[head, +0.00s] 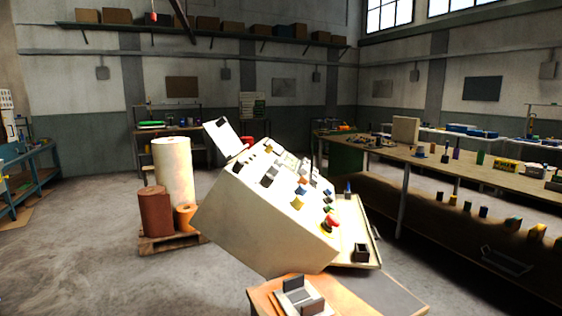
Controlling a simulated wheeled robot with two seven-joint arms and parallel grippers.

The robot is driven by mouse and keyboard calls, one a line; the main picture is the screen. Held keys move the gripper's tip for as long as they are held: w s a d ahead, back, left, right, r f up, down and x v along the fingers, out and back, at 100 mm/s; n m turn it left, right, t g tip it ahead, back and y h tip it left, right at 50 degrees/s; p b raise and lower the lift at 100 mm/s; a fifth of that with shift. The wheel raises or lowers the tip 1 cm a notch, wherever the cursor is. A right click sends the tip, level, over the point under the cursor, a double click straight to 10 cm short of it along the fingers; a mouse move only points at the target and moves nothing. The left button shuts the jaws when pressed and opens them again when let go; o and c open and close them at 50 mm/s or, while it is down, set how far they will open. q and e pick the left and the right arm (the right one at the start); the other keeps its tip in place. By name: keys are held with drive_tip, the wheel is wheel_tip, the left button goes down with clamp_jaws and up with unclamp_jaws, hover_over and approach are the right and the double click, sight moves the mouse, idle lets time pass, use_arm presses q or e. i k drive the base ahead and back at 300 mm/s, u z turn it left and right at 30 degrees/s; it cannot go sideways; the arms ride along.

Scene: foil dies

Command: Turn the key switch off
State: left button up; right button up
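A cream control console (262,222) stands in the middle of the head view, with its sloping panel facing right. The panel carries several small controls, among them a red mushroom button (331,223), a yellow knob (298,203) and a blue knob (301,190). The controls are too small for me to tell which one is the key switch or how it is turned. Neither of my grippers shows in the head view.
A wooden surface (266,301) with grey upright pieces (293,284) is at the bottom. A pallet (160,244) with a white roll (173,170) and brown rolls (155,211) stands left. A long workbench (420,170) runs along the right. The floor at left is clear.

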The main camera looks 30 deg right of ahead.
sight(279, 162)
drive_tip(key=z, duration=3.1)
drive_tip(key=i, duration=3.75)
drive_tip(key=u, duration=2.45)
drive_tip(key=i, duration=2.95)
